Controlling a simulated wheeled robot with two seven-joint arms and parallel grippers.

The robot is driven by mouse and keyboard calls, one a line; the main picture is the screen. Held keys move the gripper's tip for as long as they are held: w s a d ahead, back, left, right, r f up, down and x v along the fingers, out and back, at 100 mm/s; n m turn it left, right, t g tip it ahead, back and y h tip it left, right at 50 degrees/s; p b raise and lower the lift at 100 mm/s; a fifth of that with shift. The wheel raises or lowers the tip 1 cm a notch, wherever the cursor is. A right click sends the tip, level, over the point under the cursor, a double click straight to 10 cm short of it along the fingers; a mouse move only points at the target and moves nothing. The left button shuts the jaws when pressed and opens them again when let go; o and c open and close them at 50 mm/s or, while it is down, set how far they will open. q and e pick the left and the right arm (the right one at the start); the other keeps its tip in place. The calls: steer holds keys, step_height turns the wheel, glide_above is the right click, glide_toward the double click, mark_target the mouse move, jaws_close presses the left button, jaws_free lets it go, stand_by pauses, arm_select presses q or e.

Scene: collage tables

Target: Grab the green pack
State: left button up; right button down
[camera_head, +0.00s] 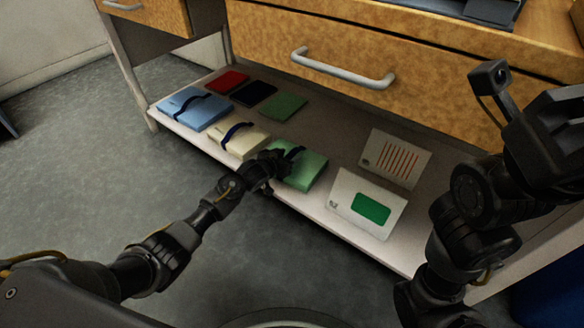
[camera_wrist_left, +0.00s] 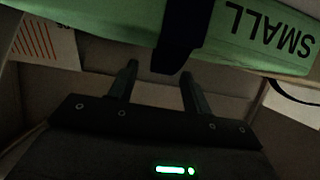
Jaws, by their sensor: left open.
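The green pack (camera_head: 308,172) lies on the low shelf, between the cream pack and the white envelope with a green patch. A dark strap crosses it. In the left wrist view the green pack (camera_wrist_left: 235,30) fills the top, with the word SMALL upside down and the dark strap in the middle. My left gripper (camera_head: 280,160) is at the pack's left front part and hides some of it. In the left wrist view its two fingers (camera_wrist_left: 160,75) are apart, with the strap in line between their tips. My right gripper (camera_head: 560,125) is at the right, above the shelf; its jaw state is unclear.
The shelf (camera_head: 335,135) also holds a blue pack (camera_head: 195,108), a cream pack (camera_head: 240,140), flat red (camera_head: 228,82), black (camera_head: 254,94) and green (camera_head: 284,107) items, and envelopes (camera_head: 395,158). A wooden drawer (camera_head: 420,65) overhangs the shelf's back.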

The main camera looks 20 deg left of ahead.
mark_target(293, 153)
arm_select(q)
steer(key=shift+b+x, duration=0.9)
steer(key=shift+x, duration=0.65)
jaws_close()
steer(key=shift+r, duration=0.15)
